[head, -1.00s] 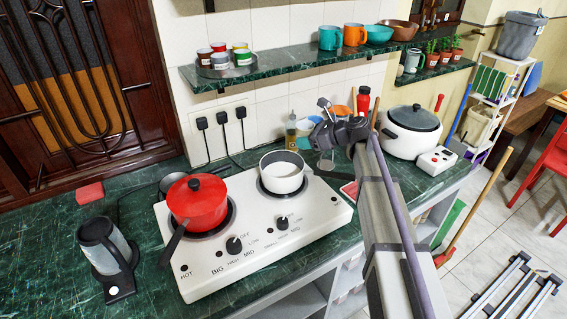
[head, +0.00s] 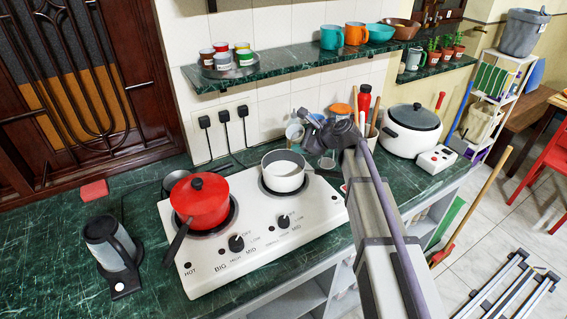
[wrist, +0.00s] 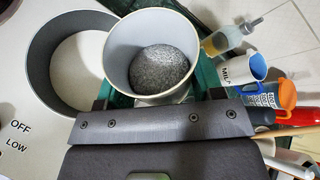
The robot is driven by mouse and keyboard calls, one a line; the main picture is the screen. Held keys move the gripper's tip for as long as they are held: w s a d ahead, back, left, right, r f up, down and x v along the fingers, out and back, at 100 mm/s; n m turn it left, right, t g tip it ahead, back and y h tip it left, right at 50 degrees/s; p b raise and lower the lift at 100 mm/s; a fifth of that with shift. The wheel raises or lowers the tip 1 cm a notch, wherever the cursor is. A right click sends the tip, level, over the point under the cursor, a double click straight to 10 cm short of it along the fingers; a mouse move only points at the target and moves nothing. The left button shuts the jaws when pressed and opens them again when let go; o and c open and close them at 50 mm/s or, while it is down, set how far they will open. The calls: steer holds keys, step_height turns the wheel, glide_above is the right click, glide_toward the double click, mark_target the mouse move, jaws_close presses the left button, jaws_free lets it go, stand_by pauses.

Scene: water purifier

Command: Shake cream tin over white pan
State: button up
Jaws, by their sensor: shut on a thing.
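The white pan (head: 284,178) sits on the rear right burner of the hob; it shows at the left of the wrist view (wrist: 42,65) with a pale inside. My gripper (head: 312,125) is just right of the pan and above counter level. In the wrist view my gripper (wrist: 160,98) is shut on the cream tin (wrist: 118,62). The tin's open mouth faces the camera, with grey speckled matter inside. Its rim overlaps the pan's right edge in that view. In the head view the tin is hard to make out among the cups; its exact tilt is unclear.
A red lidded pot (head: 200,203) with a dark handle stands left of the pan. A white pot (head: 412,133) stands at the right. A green shelf (head: 290,73) hangs above.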

steer(key=shift+s+a+r+n+t+h+p, duration=0.3)
steer(key=shift+s+a+r+n, duration=0.05)
steer(key=shift+s+r+n, duration=0.1)
stand_by(1.3)
steer(key=shift+a+f+n+t+h+b, duration=0.15)
steer(key=shift+f+n+t+h+b, duration=0.2)
steer(key=shift+f+n+t, duration=0.1)
stand_by(2.0)
steer(key=shift+r+n+t+h+p, duration=0.45)
steer(key=shift+r+n+t, duration=0.1)
steer(key=shift+r+n, duration=0.15)
stand_by(3.1)
